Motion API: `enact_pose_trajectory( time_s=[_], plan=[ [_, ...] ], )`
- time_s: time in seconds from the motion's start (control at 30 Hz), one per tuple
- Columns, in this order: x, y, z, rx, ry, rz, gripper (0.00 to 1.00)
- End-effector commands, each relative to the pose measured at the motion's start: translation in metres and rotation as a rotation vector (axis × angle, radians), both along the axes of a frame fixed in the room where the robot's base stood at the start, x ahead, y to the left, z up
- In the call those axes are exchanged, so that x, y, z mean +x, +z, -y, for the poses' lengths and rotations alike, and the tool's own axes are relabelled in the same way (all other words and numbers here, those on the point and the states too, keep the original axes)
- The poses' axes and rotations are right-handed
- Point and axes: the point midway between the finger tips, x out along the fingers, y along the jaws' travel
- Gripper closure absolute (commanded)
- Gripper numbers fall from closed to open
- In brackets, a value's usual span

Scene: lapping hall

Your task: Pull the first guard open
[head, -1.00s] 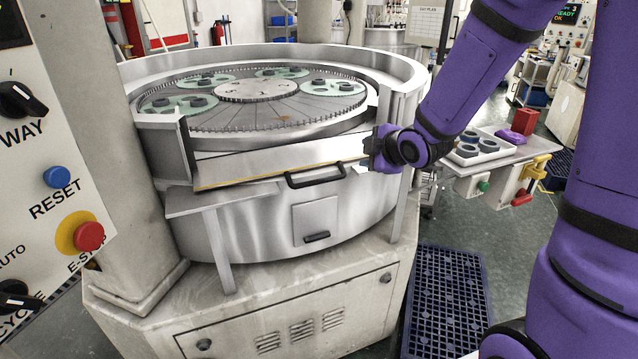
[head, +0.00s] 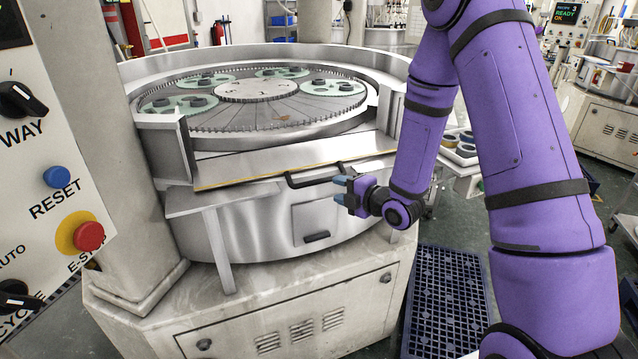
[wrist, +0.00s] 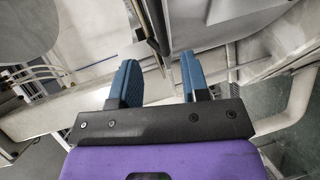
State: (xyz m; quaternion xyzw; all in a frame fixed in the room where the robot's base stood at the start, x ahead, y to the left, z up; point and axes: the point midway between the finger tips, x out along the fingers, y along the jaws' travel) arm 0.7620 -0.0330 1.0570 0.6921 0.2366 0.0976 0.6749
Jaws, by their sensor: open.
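The first guard (head: 250,171) is a flat metal panel with a yellow edge line across the front opening of the round lapping machine. It appears shut. Its black bar handle (head: 300,182) sticks out at the front; my gripper hides part of its right end. My gripper (head: 340,189) is open, its blue fingers pointing left, just by the right end of the handle. In the wrist view, my gripper (wrist: 158,60) has nothing between its fingers. A dark bar, apparently the handle (wrist: 157,28), lies ahead of the gap. I cannot tell whether the fingers touch it.
A control panel (head: 45,150) with a red emergency stop (head: 89,236) stands close at the left. A pale post stands beside it. A blue grid mat (head: 445,300) lies on the floor at the right. A side table with rings (head: 463,148) is partly behind my arm.

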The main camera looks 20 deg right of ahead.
Motion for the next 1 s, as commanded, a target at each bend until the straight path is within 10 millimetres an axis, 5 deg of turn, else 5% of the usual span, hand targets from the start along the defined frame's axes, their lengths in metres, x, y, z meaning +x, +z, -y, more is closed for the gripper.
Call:
enact_pose_trajectory(
  time_s=[0.4,0.9,1.0],
  plan=[
    [0.060,-0.013,-0.033,0.001,0.003,0.000,0.58],
    [0.072,-0.015,-0.039,0.000,0.000,-0.001,0.58],
    [0.072,-0.015,-0.039,0.000,0.000,-0.001,0.81]
  ],
)
